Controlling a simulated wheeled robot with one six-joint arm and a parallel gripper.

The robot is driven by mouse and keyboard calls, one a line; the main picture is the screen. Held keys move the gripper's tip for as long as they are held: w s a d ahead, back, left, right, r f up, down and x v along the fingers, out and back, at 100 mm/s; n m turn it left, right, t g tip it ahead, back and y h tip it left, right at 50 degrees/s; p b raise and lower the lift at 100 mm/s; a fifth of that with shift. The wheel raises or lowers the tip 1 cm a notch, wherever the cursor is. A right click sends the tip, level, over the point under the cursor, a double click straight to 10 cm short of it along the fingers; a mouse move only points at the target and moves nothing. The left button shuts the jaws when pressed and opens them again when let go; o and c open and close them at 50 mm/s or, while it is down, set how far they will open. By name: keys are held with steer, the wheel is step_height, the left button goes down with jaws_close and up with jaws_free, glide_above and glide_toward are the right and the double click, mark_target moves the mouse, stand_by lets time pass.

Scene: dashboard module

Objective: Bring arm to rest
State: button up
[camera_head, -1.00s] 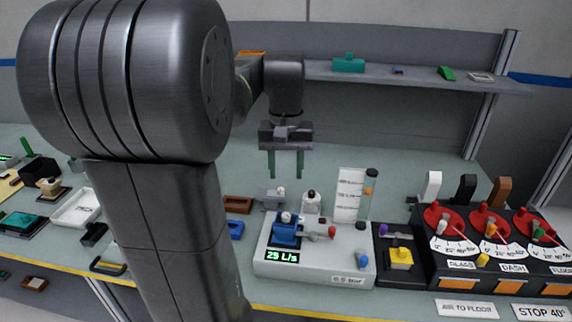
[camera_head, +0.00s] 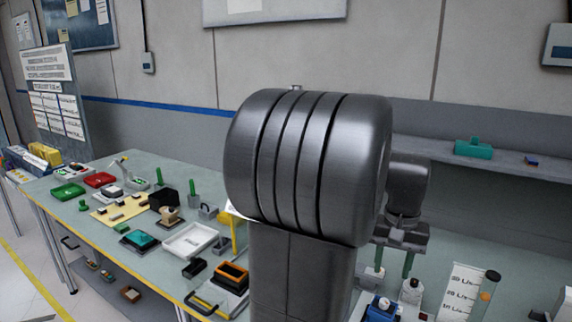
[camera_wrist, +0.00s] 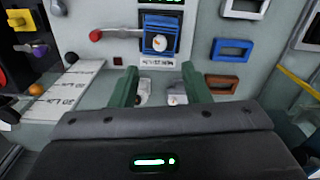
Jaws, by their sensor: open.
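My gripper (camera_head: 393,262) hangs from my arm at the right of the head view, its two green fingers pointing down and apart, with nothing between them. It is over the workbench near the blue block device (camera_head: 383,308), partly cut off by the frame's bottom edge. In the wrist view my gripper (camera_wrist: 160,88) shows both green fingers spread. Beyond them are the device's blue block (camera_wrist: 160,34) with a white knob and a red-tipped lever. My large grey arm link hides the middle of the bench in the head view.
The workbench (camera_head: 95,235) carries a white tray (camera_head: 190,240), an orange-rimmed box (camera_head: 232,275), a green tray (camera_head: 68,191) and a red tray (camera_head: 99,180). A shelf (camera_head: 440,150) behind my gripper holds a teal block (camera_head: 473,148).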

mark_target(385, 301)
step_height(385, 301, down, 10)
steer(key=shift+r, duration=0.2)
steer(key=shift+n, duration=0.4)
